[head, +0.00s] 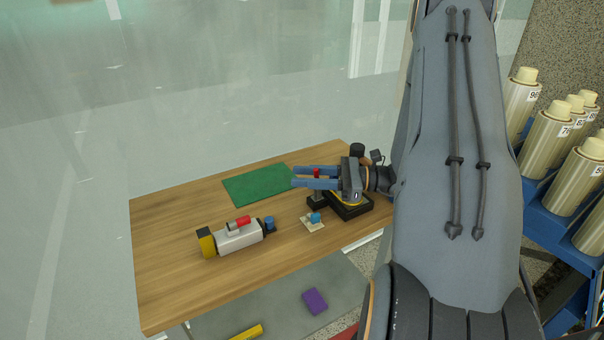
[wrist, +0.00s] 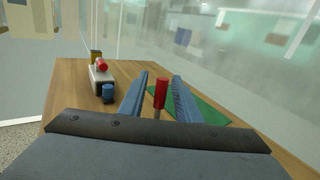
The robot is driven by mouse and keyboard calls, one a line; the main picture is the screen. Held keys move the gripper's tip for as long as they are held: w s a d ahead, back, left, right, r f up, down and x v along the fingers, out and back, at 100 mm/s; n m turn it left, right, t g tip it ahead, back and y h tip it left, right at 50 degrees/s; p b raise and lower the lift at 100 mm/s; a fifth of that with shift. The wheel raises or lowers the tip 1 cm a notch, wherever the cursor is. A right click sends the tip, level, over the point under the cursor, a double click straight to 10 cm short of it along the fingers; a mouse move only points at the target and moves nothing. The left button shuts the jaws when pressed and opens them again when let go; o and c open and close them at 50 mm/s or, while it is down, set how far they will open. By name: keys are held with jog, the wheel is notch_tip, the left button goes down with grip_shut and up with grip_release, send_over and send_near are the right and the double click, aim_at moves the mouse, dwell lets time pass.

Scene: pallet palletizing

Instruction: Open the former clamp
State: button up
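My gripper (head: 304,177) is over the right part of the wooden table, its two blue fingers apart and pointing left. In the wrist view my gripper (wrist: 160,98) has an upright red handle (wrist: 160,90) on a thin stem between its fingers, with gaps on both sides. In the head view the red handle (head: 317,173) shows between the fingers, above a black base (head: 350,208). I take this to be the former clamp's handle. Its lower part is largely hidden by my gripper, so I cannot tell the clamp's state.
A grey-white device (head: 238,237) with a red cylinder and a yellow-black end lies on the table (head: 165,285). A green mat (head: 258,184) lies behind. A small plate with a blue block (head: 314,218) is near the base. A purple block (head: 314,301) is below the table's front edge.

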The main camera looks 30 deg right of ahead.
jog(key=shift+w+a, duration=0.25)
jog(key=shift+a, duration=0.1)
grip_shut()
